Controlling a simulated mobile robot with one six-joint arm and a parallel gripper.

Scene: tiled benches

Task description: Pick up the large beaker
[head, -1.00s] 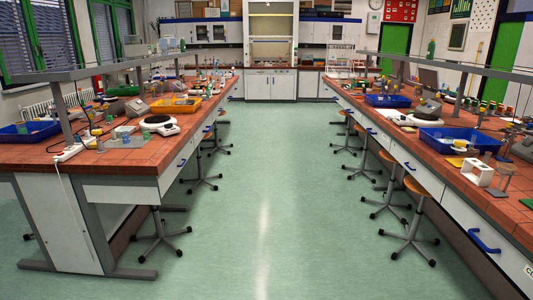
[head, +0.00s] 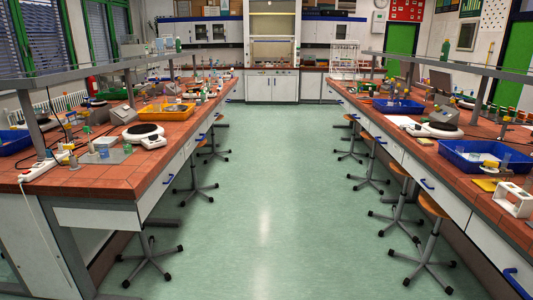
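I cannot make out for sure which item is the large beaker. On the left bench (head: 100,178), near its front end, a small bluish clear vessel (head: 103,150) stands beside a white hotplate (head: 144,133). It is too small to tell whether it is a beaker. More small glassware on both benches is too small to name. My gripper is not in view.
A clear green floor aisle (head: 265,200) runs between the left bench and the right bench (head: 430,150). Stools (head: 150,258) stand along both sides, their feet reaching into the aisle. Blue trays (head: 485,157) and an orange tray (head: 166,112) lie on the benches. A fume hood (head: 271,50) is at the back.

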